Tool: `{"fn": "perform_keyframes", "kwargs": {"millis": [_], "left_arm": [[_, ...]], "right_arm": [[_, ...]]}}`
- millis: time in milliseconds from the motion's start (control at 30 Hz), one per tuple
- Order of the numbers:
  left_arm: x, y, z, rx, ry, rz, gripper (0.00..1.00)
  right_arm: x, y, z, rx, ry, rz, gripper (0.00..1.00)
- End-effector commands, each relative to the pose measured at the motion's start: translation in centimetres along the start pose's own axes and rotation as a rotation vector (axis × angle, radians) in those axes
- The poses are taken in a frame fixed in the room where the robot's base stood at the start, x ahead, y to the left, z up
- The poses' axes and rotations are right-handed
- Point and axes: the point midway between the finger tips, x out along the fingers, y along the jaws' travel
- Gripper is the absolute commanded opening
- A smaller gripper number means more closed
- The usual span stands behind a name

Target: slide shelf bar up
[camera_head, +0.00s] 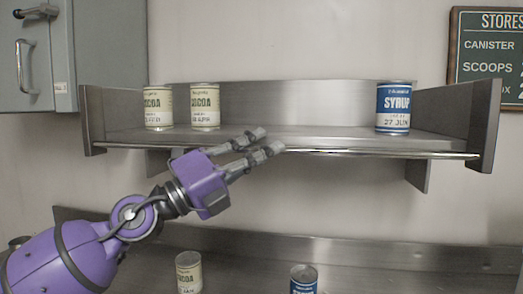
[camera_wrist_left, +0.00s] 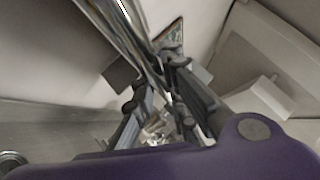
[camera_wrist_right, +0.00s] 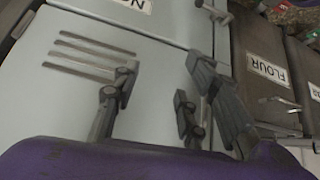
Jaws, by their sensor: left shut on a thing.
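The shelf bar (camera_head: 400,154) is a thin shiny metal rod along the front edge of the upper steel shelf (camera_head: 300,133). My left gripper (camera_head: 262,142) reaches up from the lower left and is shut on the bar near its middle. In the left wrist view, the bar (camera_wrist_left: 132,38) runs down from the top to the fingers (camera_wrist_left: 155,95), which partly hide it. My right gripper (camera_wrist_right: 163,72) shows only in its wrist view, open with nothing between its fingers.
Two cocoa cans (camera_head: 158,108) (camera_head: 205,107) and a blue syrup can (camera_head: 393,108) stand on the upper shelf. Another cocoa can (camera_head: 189,272) and a blue can (camera_head: 303,279) stand below. Pale cabinet fronts (camera_wrist_right: 150,45) and a flour-labelled bin (camera_wrist_right: 265,85) lie before my right gripper.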

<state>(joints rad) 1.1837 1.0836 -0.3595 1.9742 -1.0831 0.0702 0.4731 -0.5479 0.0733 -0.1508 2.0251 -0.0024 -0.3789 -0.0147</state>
Motion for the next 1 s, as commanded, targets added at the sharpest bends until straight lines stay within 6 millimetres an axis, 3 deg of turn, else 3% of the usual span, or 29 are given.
{"fn": "perform_keyframes", "kwargs": {"millis": [200,533,667,800,1000], "left_arm": [[0.3,-0.7,0.3,0.005,0.000,0.000,0.00],[3.0,-7.0,3.0,0.015,-0.004,-0.010,0.00],[3.4,-7.7,3.5,0.013,-0.004,-0.007,0.00],[3.4,-7.4,3.5,0.008,-0.004,-0.003,0.00],[3.3,-7.1,3.5,0.006,-0.004,-0.002,0.00]], "right_arm": [[-0.4,0.0,-1.2,0.001,0.016,0.000,0.40],[-3.3,0.3,-6.9,0.018,0.091,0.002,0.40],[-3.9,0.3,-6.7,0.021,0.082,0.001,0.40],[-4.0,0.2,-5.5,0.020,0.058,-0.001,0.40],[-4.0,0.2,-5.3,0.016,0.054,-0.002,0.40]]}}
